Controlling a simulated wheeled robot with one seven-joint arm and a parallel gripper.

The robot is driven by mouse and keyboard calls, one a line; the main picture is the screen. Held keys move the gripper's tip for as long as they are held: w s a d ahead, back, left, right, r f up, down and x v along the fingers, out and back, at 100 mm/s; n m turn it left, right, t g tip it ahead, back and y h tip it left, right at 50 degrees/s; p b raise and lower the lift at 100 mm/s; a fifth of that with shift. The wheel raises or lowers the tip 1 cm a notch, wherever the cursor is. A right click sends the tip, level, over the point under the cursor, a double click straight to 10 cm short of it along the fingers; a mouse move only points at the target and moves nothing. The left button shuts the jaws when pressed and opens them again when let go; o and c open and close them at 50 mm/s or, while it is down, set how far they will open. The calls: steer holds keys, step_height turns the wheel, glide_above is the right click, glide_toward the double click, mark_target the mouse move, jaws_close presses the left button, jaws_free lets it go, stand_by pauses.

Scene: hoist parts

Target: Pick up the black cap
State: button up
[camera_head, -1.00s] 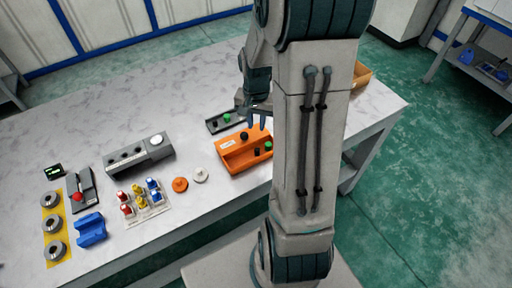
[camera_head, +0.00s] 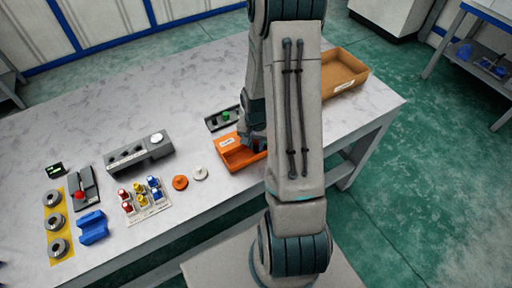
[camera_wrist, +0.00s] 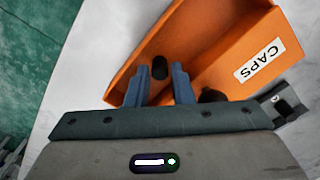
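The orange caps tray (camera_head: 240,163) lies on the table, partly hidden by my arm in the head view. In the wrist view the tray (camera_wrist: 222,40) fills the upper right, with a "CAPS" label. A black cap (camera_wrist: 160,67) stands in it. My gripper (camera_wrist: 161,82) is open over the tray, its two blue fingers apart and pointing at this cap, which shows in the gap at the fingertips. I cannot tell whether they touch it. A second dark round piece (camera_wrist: 211,95) in the tray is partly hidden by the gripper body.
A dark strip with a green button (camera_head: 226,117) lies just behind the tray. An orange disc (camera_head: 180,183) and a white disc (camera_head: 200,173) lie left of it. A brown open box (camera_head: 342,74) stands at the back right. The table's left rear is clear.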

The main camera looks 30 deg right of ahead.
steer(key=shift+f, duration=0.25)
steer(key=shift+c, duration=0.3)
jaws_close()
steer(key=shift+r, duration=0.15)
